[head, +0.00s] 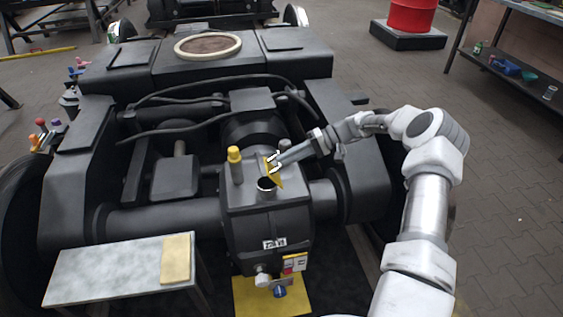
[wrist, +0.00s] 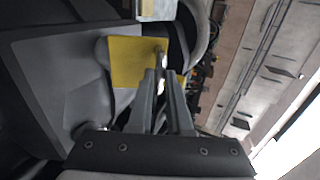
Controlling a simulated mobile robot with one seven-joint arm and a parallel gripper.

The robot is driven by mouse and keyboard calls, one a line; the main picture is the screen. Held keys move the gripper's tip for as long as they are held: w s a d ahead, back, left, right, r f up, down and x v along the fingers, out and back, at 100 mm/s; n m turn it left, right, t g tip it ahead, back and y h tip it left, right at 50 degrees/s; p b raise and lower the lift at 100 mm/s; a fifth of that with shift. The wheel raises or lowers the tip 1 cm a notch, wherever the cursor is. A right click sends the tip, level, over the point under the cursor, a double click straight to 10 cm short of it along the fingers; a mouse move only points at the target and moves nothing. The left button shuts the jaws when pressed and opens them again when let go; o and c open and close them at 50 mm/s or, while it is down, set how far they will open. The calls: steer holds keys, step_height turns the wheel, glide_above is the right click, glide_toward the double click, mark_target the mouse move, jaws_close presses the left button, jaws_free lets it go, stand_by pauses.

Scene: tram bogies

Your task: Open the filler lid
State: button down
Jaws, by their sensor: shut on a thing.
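The filler lid (head: 276,176) is a small yellow flap on top of the dark gearbox (head: 268,222). It stands tilted up beside the round filler opening (head: 266,184), which shows uncovered in the head view. My gripper (head: 272,161) reaches in from the right and is shut on the lid at its upper edge. In the wrist view the yellow lid (wrist: 138,62) lies just beyond my gripper (wrist: 161,70), whose fingers are close together at its right edge. The exact contact is small and hard to make out.
A yellow-capped post (head: 235,165) stands on the gearbox just left of the opening. Black hoses (head: 200,84) arch behind it. A small table (head: 110,275) with a tan pad (head: 176,259) stands at the front left.

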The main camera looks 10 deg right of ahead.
steer(key=shift+s+d+f+b, duration=0.1)
steer(key=shift+d+f+b, duration=0.2)
steer(key=shift+d+f, duration=0.35)
steer(key=shift+s+d+f+b, duration=0.1)
steer(key=shift+d+f+b, duration=0.25)
steer(key=shift+d, duration=0.45)
steer(key=shift+f, duration=0.1)
steer(key=c, duration=0.9)
jaws_free()
steer(key=shift+w, duration=0.1)
steer(key=shift+o, duration=0.3)
steer(key=shift+w+r, duration=0.1)
steer(key=shift+r, duration=0.15)
